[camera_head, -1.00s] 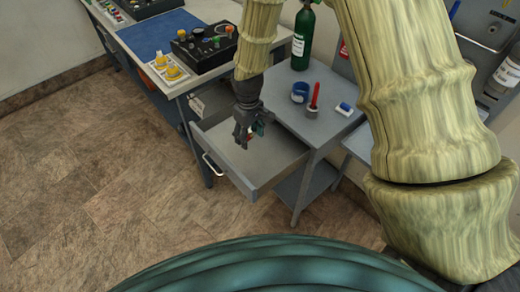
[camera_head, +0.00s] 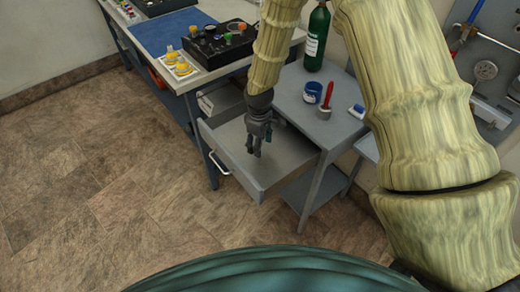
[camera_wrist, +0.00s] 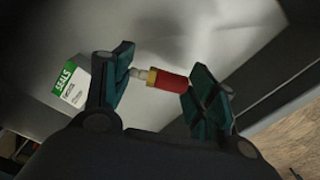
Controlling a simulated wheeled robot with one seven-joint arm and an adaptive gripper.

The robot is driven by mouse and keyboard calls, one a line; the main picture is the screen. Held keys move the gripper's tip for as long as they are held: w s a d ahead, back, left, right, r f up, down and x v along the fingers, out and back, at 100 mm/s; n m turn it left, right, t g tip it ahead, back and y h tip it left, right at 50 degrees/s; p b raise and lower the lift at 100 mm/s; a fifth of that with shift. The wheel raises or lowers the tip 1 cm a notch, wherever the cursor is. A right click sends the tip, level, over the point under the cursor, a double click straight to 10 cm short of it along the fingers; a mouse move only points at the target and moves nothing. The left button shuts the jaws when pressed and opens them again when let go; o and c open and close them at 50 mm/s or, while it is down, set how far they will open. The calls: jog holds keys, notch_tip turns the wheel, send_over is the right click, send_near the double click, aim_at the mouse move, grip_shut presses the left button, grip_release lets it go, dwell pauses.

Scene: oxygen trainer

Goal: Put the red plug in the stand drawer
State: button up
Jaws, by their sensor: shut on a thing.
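The red plug (camera_wrist: 170,80), with a yellow band and a pale metal tip, lies crosswise between the two fingers of my gripper (camera_wrist: 160,78) in the wrist view. The gripper is shut on it, one finger at each end. In the head view my gripper (camera_head: 255,148) points down over the pulled-out stand drawer (camera_head: 287,158), its fingertips within the drawer's outline. The plug is hidden there by the fingers. I cannot tell whether it touches the drawer floor.
A white-and-green SEALS label or box (camera_wrist: 70,84) lies left of the fingers in the wrist view. On the stand top (camera_head: 300,84) are a blue roll (camera_head: 313,92), a red-handled tool (camera_head: 327,98) and a green bottle (camera_head: 317,40). The floor in front is clear.

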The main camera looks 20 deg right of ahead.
jog(key=shift+f+p, duration=0.3)
jog(key=shift+f, duration=1.9)
jog(key=shift+f, duration=0.1)
jog(key=o, duration=1)
jog(key=shift+s+r+b, duration=0.1)
jog(key=shift+r+b, duration=0.85)
jog(key=shift+r, duration=5.2)
